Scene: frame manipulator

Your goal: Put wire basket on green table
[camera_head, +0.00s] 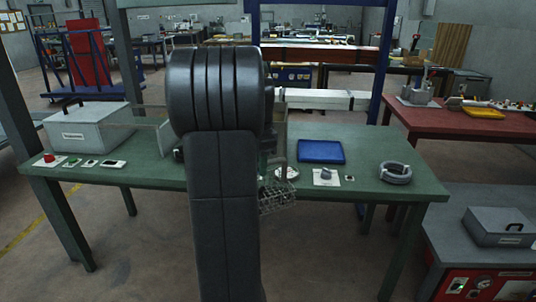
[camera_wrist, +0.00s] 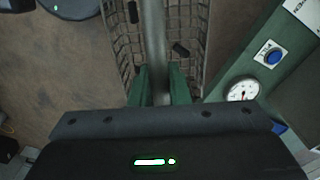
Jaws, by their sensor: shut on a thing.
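The wire basket (camera_head: 278,198) hangs in front of the green table's front edge in the head view. My arm hides part of it. In the wrist view, the basket's wire mesh (camera_wrist: 125,40) lies beyond my fingers, with a thick grey bar-like handle running across it. My gripper (camera_wrist: 160,85) has its green fingers closed on that handle. The green table (camera_head: 225,184) stands across the middle of the head view, and its edge also shows at the right of the wrist view (camera_wrist: 237,76).
On the green table are a grey lidded box (camera_head: 90,132) at left, a blue tray (camera_head: 321,151), a round gauge (camera_head: 287,173), small control panels and a grey ring (camera_head: 395,173). A red-topped table (camera_head: 440,123) stands at right.

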